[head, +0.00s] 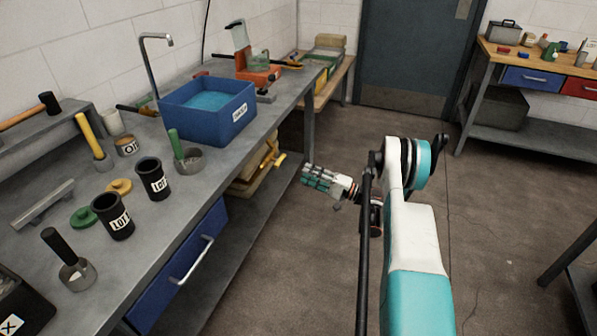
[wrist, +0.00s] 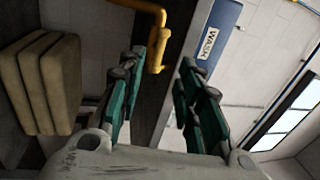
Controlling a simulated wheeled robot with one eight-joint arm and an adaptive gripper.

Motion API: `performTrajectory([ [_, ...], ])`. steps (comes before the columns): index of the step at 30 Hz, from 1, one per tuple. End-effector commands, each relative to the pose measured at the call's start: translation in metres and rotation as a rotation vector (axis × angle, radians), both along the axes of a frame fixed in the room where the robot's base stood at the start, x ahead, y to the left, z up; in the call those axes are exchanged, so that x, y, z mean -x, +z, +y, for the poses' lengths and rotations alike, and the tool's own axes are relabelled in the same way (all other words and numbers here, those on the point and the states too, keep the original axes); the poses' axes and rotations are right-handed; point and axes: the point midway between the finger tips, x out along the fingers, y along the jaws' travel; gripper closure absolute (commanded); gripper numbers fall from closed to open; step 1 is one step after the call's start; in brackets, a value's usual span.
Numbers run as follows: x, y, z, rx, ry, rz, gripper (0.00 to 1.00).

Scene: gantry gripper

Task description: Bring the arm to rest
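My arm (head: 415,232), white and turquoise, reaches forward from the bottom of the head view over the open floor. My gripper (head: 308,178) is at its far end, to the right of the long grey bench and pointing left towards it. In the wrist view my gripper (wrist: 174,55) shows two green-padded fingers standing apart with nothing between them. The bench's underside, a yellow pipe (wrist: 156,58) and beige stacked sacks (wrist: 50,84) lie beyond the fingers. Part of the wrist is hidden behind the arm in the head view.
The grey bench (head: 212,158) holds a blue WASH basin (head: 190,118), two black LOT cups (head: 112,222) and several tools. A blue drawer (head: 165,275) is in its front. A wooden workbench (head: 540,62) stands at the back right. The floor (head: 490,215) right of my arm is clear.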

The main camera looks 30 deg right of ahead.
Motion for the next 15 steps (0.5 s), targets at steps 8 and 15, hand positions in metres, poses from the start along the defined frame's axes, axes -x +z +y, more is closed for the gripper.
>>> performTrajectory([
  [8,0.0080,-0.0021,-0.0059,0.000,0.001,0.000,0.68],
  [15,0.0077,-0.0020,-0.0058,0.000,0.001,0.000,0.68],
])
